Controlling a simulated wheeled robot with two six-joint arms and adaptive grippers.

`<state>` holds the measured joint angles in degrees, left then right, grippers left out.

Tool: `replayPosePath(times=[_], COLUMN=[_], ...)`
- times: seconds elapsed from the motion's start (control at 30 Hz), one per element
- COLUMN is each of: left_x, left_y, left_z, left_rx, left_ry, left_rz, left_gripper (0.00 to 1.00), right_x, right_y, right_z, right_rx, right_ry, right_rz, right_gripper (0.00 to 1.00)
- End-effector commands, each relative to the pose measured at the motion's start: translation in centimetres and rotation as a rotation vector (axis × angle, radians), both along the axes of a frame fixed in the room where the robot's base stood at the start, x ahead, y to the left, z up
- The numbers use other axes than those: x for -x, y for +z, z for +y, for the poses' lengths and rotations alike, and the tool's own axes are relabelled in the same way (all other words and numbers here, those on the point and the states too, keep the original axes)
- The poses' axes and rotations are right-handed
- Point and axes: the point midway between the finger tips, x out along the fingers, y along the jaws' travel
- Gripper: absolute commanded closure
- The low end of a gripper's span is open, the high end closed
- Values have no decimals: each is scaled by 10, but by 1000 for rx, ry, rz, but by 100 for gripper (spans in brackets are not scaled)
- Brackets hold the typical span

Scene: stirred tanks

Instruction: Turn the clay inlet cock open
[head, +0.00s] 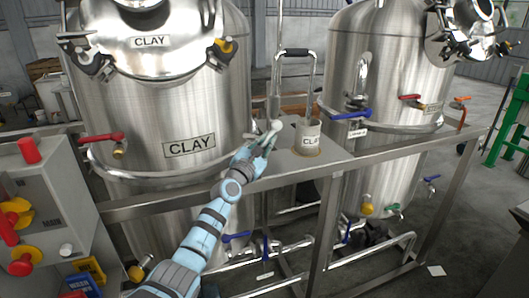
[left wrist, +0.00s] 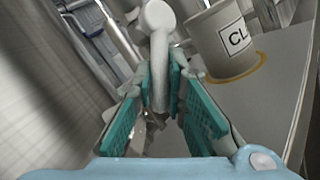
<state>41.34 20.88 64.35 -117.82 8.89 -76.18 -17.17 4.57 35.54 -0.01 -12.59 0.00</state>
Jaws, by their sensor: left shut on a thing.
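A pale grey lever with a rounded end (head: 276,125), which I take to be the clay inlet cock's handle, stands between the clay tank and a white cup marked CLA. My left gripper (head: 265,139) is shut on this lever. In the left wrist view the lever (left wrist: 158,60) stands between the teal finger pads of the gripper (left wrist: 160,88), its round end above the fingertips. The cock's body is mostly hidden behind the fingers. My right gripper is not in view.
The clay tank (head: 195,110) is left of the gripper. The white cup (head: 308,138) stands close right on the metal shelf (head: 290,168), a looped pipe above it. Another tank (head: 380,80) with a blue lever (head: 350,115) stands further right. A control box (head: 45,205) is at left.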

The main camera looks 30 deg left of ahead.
Motion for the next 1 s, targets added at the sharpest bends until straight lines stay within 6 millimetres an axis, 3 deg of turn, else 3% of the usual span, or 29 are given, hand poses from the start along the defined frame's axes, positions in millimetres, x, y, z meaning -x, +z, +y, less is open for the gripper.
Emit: replayPosePath(times=[0.2, 0.23, 0.37, 0.73, 1.0], left_x=[0, 0, 0, 4, 42], left_y=[6, 6, 5, 1, -7], left_z=[1, 1, 0, 0, -2], left_rx=[-1, -1, -1, -3, -9], left_ry=[1, 1, 2, -1, -1], left_rz=[-5, -5, -3, 3, 3], left_gripper=[100, 85, 67, 67, 67], right_x=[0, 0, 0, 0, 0], right_y=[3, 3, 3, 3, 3], right_z=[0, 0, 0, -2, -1], right_rx=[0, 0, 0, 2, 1], right_ry=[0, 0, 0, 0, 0], right_rz=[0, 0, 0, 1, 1], right_gripper=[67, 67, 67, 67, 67])
